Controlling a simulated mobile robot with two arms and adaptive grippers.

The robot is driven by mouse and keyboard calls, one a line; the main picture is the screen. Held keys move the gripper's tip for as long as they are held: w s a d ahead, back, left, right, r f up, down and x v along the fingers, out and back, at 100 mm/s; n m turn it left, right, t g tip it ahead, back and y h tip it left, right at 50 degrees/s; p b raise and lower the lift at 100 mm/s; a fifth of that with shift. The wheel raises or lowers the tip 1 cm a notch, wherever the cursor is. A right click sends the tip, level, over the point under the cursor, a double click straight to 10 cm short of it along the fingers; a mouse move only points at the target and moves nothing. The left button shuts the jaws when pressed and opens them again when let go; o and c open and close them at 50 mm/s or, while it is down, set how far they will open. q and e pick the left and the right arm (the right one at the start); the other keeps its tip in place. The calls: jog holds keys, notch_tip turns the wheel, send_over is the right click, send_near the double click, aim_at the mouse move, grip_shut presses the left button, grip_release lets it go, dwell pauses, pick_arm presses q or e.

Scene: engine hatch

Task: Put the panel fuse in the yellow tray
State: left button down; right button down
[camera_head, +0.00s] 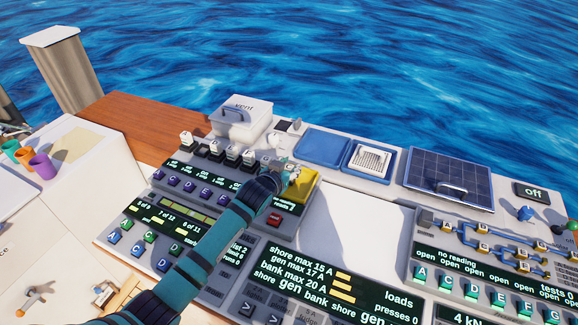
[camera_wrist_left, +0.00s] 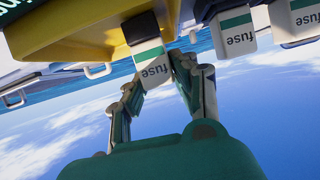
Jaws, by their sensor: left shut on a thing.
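The yellow tray (camera_head: 304,188) sits on the console in the middle of the head view. It also shows upside down at the top of the left wrist view (camera_wrist_left: 60,38). My left gripper (camera_head: 287,170) is at the tray's far left edge. In the left wrist view my left gripper (camera_wrist_left: 158,82) is shut on a white fuse (camera_wrist_left: 151,66) with a green band, which overlaps the tray's edge. I cannot tell whether the fuse touches the tray. In the head view the gripper mostly hides this fuse. My right gripper is not in view.
Other fuses (camera_wrist_left: 234,34) stand beside the held one, in a row (camera_head: 215,147) left of the tray. A white lidded box (camera_head: 240,118) stands behind. A blue tray (camera_head: 324,142) and a vent grille (camera_head: 370,159) lie behind right. A blank white panel (camera_head: 360,232) is clear.

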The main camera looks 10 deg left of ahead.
pick_arm(q)
jog(key=shift+f, duration=0.1)
jog(key=c, duration=1)
grip_release()
jog(key=shift+s, duration=0.1)
jog(key=b+v, duration=0.1)
jog(key=v, duration=1.1)
